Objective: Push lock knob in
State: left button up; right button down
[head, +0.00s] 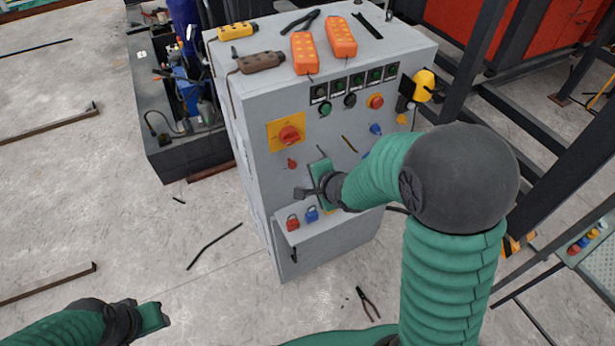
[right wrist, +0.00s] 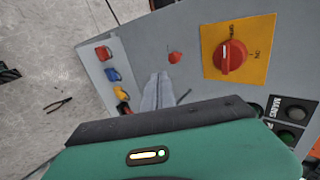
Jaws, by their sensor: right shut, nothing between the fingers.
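A small red knob (head: 292,163), the likeliest lock knob, sits on the grey cabinet's front below a red rotary switch on a yellow plate (head: 288,134). The knob also shows in the right wrist view (right wrist: 175,57); I cannot tell how far it stands out. My right gripper (head: 302,193) is shut and empty in front of the panel, a little below the knob and apart from it in the picture. Its green housing fills the bottom of the right wrist view. My left gripper (head: 152,317) is low at the left, far from the cabinet; its jaws are unclear.
Red (head: 292,222) and blue (head: 312,214) padlocks are on the cabinet's lower ledge. Buttons and a red knob (head: 375,101) lie up and right. Orange pendants (head: 304,52) lie on top. Pliers (head: 367,303) lie on the floor. Dark steel posts (head: 470,75) stand at right.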

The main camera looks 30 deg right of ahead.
jog(key=p+v, duration=0.1)
jog(key=v, duration=0.4)
pick_arm(q)
jog(key=shift+w+a+r, duration=0.2)
jog(key=shift+r, duration=0.45)
pick_arm(e)
jog(key=s+a+f+n+g, duration=0.2)
jog(key=s+n, duration=0.4)
jog(key=n, duration=0.3)
jog(key=s+a+f+n+g, duration=0.3)
jog(key=s+a+n+g, duration=0.1)
jog(key=s+n, duration=0.3)
jog(key=shift+n+g, duration=0.4)
jog(key=shift+n, duration=0.6)
jog(key=shift+s+a, duration=0.1)
jog(key=c, duration=2.2)
grip_release()
